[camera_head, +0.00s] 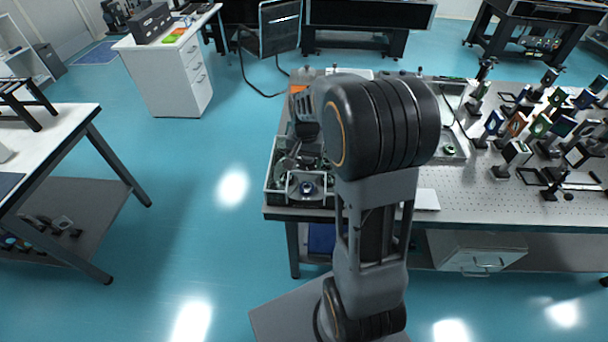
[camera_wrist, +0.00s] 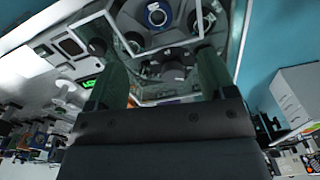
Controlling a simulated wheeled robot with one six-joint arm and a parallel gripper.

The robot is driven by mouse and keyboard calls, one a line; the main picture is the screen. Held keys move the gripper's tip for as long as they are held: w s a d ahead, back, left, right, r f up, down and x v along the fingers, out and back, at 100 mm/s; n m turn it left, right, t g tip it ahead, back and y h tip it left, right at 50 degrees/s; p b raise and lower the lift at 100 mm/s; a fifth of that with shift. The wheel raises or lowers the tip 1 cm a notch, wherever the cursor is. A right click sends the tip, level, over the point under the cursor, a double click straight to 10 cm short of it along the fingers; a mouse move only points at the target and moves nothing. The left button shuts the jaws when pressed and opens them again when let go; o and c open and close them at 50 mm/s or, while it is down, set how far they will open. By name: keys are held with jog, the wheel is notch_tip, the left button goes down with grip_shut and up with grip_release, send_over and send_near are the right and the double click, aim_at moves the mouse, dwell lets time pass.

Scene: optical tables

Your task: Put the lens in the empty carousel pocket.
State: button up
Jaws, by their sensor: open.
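The carousel (camera_wrist: 178,55) is a grey holder with several round pockets, inside a clear-walled box. In the head view my arm hides much of the gripper and box.
The box (camera_head: 268,183) stands at the left end of the perforated optical table (camera_head: 470,205). Several mounted optics (camera_head: 515,150) crowd its right side. A white sheet (camera_head: 426,199) lies near the front edge. A grey tray (camera_head: 455,140) stands behind my arm.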

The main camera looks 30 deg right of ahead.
jog(key=s+a+r+n+t, duration=0.2)
jog(key=s+a+r+n, duration=0.1)
jog(key=s, duration=0.4)
jog(key=s+a+r+n+t, duration=0.2)
jog(key=s+a+r+n, duration=0.2)
jog(key=s+r, duration=0.3)
jog(key=shift+s+a+r, duration=0.25)
jog(key=shift+s+a, duration=0.5)
jog(key=shift+d, duration=0.1)
